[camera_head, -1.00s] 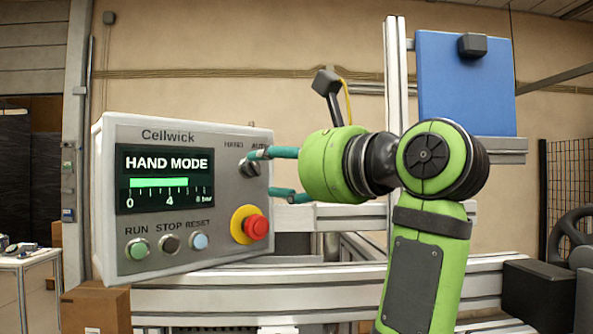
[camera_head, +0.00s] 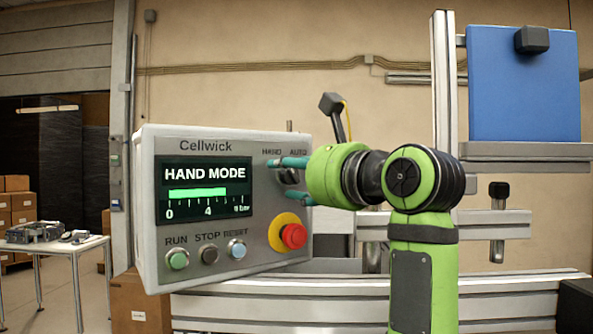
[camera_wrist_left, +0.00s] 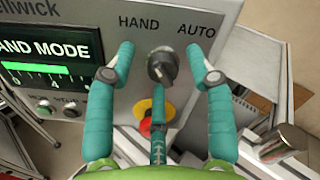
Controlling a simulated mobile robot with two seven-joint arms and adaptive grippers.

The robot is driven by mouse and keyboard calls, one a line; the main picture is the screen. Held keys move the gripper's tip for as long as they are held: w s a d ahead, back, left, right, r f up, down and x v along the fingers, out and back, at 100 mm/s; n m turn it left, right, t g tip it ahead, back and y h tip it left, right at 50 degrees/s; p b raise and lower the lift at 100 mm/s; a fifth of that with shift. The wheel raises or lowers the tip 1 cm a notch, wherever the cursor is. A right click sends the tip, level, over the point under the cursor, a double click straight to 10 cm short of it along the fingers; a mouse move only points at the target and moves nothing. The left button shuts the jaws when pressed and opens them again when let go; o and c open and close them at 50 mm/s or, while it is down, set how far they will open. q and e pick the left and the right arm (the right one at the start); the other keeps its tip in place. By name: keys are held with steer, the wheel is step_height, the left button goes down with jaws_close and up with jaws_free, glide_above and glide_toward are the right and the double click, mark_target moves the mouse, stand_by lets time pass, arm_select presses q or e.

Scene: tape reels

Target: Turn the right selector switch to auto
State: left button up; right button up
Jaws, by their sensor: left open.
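The selector switch (camera_head: 288,177) is a dark grey knob at the upper right of the control panel, below the labels HAND and AUTO. It shows clearly in the left wrist view (camera_wrist_left: 162,66). The panel display (camera_head: 206,188) reads HAND MODE. My left gripper (camera_head: 287,181) is open at the panel, its teal fingers partly covering the knob in the head view. In the left wrist view, the fingers (camera_wrist_left: 160,52) stand spread to the left, right and below the knob, with gaps visible. I cannot tell whether the fingertips touch the panel. My right gripper is not in view.
A red emergency stop (camera_head: 293,236) on a yellow ring sits just below the gripper. RUN, STOP and RESET buttons (camera_head: 209,254) line the panel's lower edge. Aluminium rails (camera_head: 400,280) run below and behind. A blue board (camera_head: 524,84) stands at the right.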

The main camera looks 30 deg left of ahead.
arm_select(q)
jaws_close()
steer(key=shift+d+r, duration=0.1)
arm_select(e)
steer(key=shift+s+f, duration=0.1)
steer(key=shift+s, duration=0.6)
arm_select(q)
steer(key=shift+m, duration=0.4)
steer(key=m, duration=0.2)
steer(key=shift+r+m, duration=0.1)
steer(key=shift+m, duration=0.3)
steer(key=m+b, duration=0.1)
steer(key=m, duration=0.2)
steer(key=shift+m, duration=0.3)
steer(key=m, duration=0.6)
steer(key=shift+w+m+b, duration=0.15)
steer(key=shift+m+b, duration=0.15)
steer(key=shift+b, duration=0.05)
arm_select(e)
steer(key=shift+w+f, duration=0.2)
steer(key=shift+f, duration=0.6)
